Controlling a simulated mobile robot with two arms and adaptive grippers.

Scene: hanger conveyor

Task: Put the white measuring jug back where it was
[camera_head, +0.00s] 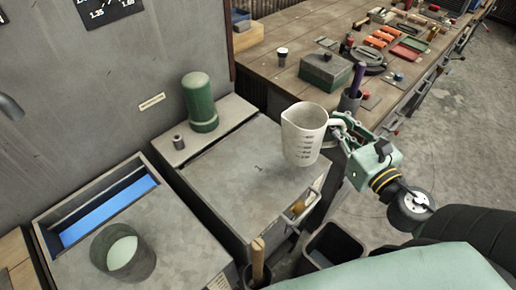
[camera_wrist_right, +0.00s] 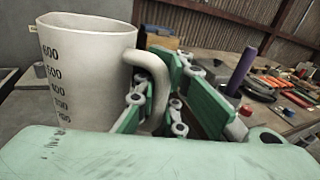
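The white measuring jug (camera_head: 303,140) has dark scale marks and hangs nearly upright over the right part of the grey worktop (camera_head: 235,185). It seems to be above the worktop, with no contact visible. My right gripper (camera_head: 342,130) is to the right of the jug, at its handle. In the right wrist view, the jug (camera_wrist_right: 82,75) fills the left side, and the gripper fingers (camera_wrist_right: 150,98) are closed around its handle. My left gripper is not in view.
A green cylinder (camera_head: 201,103) and a small grey weight (camera_head: 179,142) stand behind the worktop. A cluttered wooden bench (camera_head: 290,75) is beyond. The worktop's middle is clear.

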